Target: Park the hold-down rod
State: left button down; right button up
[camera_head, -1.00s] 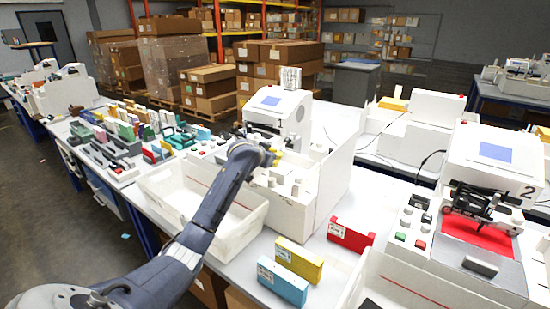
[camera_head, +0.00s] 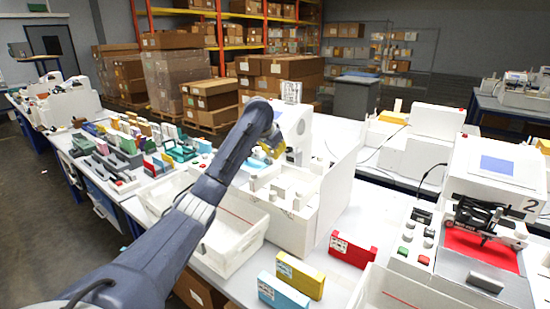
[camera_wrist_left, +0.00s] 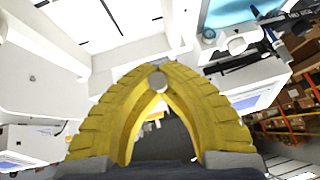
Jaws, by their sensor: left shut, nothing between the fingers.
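My left gripper (camera_head: 271,149) reaches in front of the middle plotter (camera_head: 293,122), its yellow fingers partly hidden by my own arm. In the left wrist view its fingers (camera_wrist_left: 158,72) meet at the tips and hold nothing. A small round grey end (camera_wrist_left: 158,83) shows right at the fingertips; I cannot tell whether it touches them or is part of the hold-down rod. The plotter's dark carriage (camera_wrist_left: 266,42) and a blue sheet (camera_wrist_left: 228,12) are at the upper right there. I cannot clearly pick out the hold-down rod. My right gripper is in neither view.
A white bin (camera_head: 228,236) stands in front of the middle plotter. Red (camera_head: 352,250), yellow (camera_head: 300,274) and blue (camera_head: 283,291) boxes stand on the bench. A second plotter (camera_head: 495,170), marked 2, is at the right. A tall white side panel (camera_head: 335,190) flanks the middle plotter.

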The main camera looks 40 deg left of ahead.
pick_arm(q)
jog(key=shift+w+r, duration=0.1)
jog(key=shift+r, duration=0.15)
dwell(0.4)
jog(key=c, duration=1.7)
grip_release()
jog(key=shift+r, duration=0.1)
jog(key=v, duration=1.2)
jog(key=shift+w, duration=0.2)
